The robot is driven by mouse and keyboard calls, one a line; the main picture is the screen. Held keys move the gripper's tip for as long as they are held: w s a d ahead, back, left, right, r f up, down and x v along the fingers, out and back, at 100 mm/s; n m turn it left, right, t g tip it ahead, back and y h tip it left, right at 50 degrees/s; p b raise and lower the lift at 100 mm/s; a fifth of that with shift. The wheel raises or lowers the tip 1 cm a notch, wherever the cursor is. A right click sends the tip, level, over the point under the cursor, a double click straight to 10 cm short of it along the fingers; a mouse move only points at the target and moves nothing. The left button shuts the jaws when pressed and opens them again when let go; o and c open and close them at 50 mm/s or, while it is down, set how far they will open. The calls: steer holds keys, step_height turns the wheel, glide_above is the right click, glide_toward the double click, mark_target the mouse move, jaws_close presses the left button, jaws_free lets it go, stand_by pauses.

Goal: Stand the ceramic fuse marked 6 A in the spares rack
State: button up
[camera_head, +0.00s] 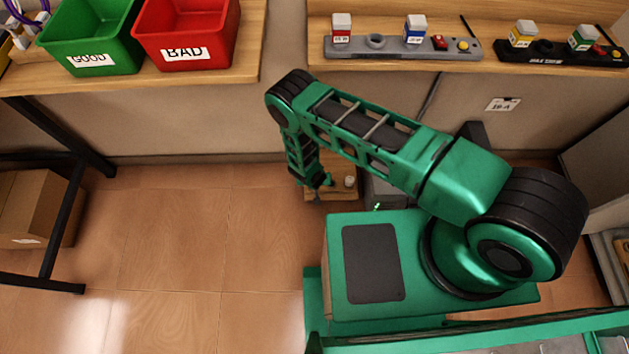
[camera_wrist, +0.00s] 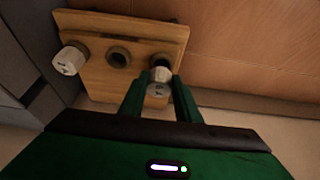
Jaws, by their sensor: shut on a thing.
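My gripper (camera_wrist: 160,88) is shut on a pale ceramic fuse (camera_wrist: 158,89) in the wrist view. The mark on the fuse is too small to read. The fuse is in front of the right-hand dark socket of a wooden rack (camera_wrist: 140,29); I cannot tell whether it is inside the socket or just short of it. The middle socket (camera_wrist: 118,57) is empty. Another white fuse (camera_wrist: 68,61) stands at the rack's left. In the head view the rack (camera_head: 343,164) is low behind my base, partly hidden by my arm, which also hides the held fuse.
A green GOOD bin (camera_head: 88,40) and a red BAD bin (camera_head: 186,35) stand on the left bench. Coloured blocks sit on a grey strip (camera_head: 400,48) and a black strip (camera_head: 560,57) on the right bench. A cardboard box (camera_head: 25,208) is at left. The floor between is clear.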

steer(key=shift+f, duration=1.05)
stand_by(1.9)
steer(key=o, duration=1.6)
steer(key=shift+r, duration=3.5)
